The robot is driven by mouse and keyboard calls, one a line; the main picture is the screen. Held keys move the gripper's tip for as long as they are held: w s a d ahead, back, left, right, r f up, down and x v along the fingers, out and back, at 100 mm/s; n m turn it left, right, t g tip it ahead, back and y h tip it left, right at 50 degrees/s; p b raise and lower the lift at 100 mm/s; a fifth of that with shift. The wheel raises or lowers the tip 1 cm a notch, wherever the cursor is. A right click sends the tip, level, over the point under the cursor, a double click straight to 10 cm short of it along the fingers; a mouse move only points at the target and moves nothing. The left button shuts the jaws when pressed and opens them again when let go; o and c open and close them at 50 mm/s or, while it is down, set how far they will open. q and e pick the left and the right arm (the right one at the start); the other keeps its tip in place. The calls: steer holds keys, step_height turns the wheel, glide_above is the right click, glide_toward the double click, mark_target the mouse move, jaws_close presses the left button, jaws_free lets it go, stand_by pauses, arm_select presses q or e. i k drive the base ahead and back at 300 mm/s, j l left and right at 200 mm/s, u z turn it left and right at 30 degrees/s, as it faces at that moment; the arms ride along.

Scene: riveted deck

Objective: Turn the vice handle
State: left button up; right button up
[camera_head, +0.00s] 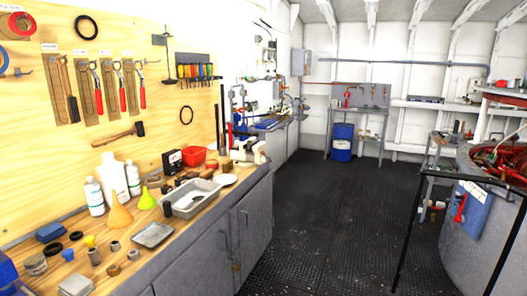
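A pale cream object (249,150) that looks like a bench vice stands at the far right corner of the near workbench (215,215). It is small in the head view, and I cannot make out its handle. Neither of my grippers is in view.
Bottles (94,196), funnels, a grey metal tray (191,198) and a red bin (193,157) crowd the bench. Tools hang on the wooden board (60,150). A blue drum (342,141) stands at the back. A black railing (407,232) stands at right. The dark floor (325,215) between is clear.

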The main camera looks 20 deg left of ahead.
mark_target(265, 159)
steer(key=i+j+u, duration=0.1)
steer(key=i+j, duration=0.15)
steer(key=i, duration=0.15)
steer(key=i+j+u, duration=0.1)
steer(key=i, duration=0.25)
steer(key=i+j+u, duration=0.1)
steer(key=i+j, duration=0.15)
steer(key=i, duration=0.15)
